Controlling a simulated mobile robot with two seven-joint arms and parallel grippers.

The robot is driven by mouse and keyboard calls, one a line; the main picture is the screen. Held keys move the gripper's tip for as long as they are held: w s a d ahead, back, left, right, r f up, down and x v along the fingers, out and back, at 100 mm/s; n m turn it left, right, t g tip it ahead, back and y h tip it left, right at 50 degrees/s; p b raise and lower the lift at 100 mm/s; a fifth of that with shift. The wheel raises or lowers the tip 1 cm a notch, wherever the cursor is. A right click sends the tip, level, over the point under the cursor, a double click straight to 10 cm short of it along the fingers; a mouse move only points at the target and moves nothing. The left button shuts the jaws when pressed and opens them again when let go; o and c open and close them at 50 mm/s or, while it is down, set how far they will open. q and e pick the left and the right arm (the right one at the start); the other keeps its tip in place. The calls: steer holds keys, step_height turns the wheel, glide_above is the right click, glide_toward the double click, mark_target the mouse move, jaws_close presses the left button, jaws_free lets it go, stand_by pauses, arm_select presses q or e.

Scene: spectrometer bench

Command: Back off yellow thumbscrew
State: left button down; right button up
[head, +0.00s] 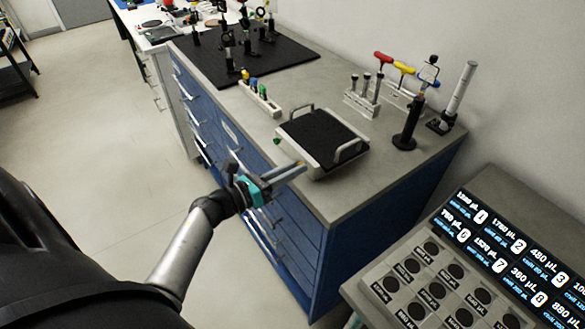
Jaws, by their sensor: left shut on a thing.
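My left gripper (299,167) reaches in from the left to the near-left side of a grey platform (316,172) with a black top and two handles. Its fingers are shut at the platform's near edge. A small yellow-orange bit shows at the fingertips; this looks like the yellow thumbscrew (300,163), mostly hidden by the fingers. A green knob (277,141) sticks out of the same platform at its left corner. My right gripper is not in view.
Behind the platform stand a rack with yellow, blue and green-topped pieces (260,97), a holder with dark-topped tools (362,104), T-handled drivers (404,68) and a black post (405,138). A black breadboard (290,58) with optics lies farther back. A labelled panel (440,285) stands front right.

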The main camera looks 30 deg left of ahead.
arm_select(q)
steer(key=n+p, duration=0.1)
steer(key=n, duration=0.5)
steer(key=n+p, duration=0.2)
steer(key=n, duration=0.4)
steer(key=shift+n, duration=0.3)
steer(key=n+p, duration=0.1)
steer(key=n, duration=0.5)
steer(key=n+p, duration=0.1)
steer(key=n, duration=0.5)
steer(key=shift+f+n+p, duration=0.1)
steer(key=shift+n+p, duration=0.2)
steer(key=c, duration=0.8)
jaws_free()
